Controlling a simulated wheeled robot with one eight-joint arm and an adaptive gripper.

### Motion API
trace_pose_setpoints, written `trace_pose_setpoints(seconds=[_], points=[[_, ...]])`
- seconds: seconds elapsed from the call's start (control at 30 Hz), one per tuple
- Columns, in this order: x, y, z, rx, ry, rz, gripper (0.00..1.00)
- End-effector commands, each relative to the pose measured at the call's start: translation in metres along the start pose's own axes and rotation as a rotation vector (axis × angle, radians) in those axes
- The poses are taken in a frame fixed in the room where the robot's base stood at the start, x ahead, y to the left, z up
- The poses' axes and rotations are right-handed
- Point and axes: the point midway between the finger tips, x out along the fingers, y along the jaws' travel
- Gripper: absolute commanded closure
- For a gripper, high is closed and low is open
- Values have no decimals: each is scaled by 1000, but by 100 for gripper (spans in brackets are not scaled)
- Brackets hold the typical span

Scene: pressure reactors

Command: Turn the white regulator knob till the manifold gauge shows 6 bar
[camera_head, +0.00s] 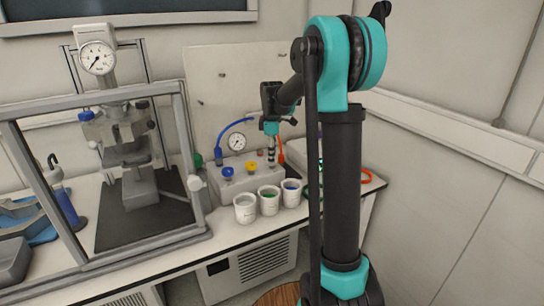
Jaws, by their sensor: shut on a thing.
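The grey manifold block (243,178) sits on the bench against the back panel, with a blue knob and a yellow knob on its front. The manifold gauge (237,142) is a round white dial standing above the block; its needle is too small to read. My gripper (271,150) points down at the right part of the block, right of the gauge, and is shut. The white regulator knob is hidden between its fingers, so its turn angle does not show.
Three white cups (268,202) stand close in front of the manifold. A blue hose (224,130) and an orange hose (281,146) run beside it. A framed reactor stand with a larger gauge (97,57) fills the left. Coloured rings (367,175) lie at the right.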

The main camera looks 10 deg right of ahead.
Motion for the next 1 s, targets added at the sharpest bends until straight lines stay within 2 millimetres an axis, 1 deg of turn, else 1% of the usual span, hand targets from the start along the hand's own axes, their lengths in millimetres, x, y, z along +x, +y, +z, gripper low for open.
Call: trace_pose_setpoints(seconds=[0.27,1.0], points=[[0,0,0,221,0,0,92],[0,0,0,925,0,0,92]])
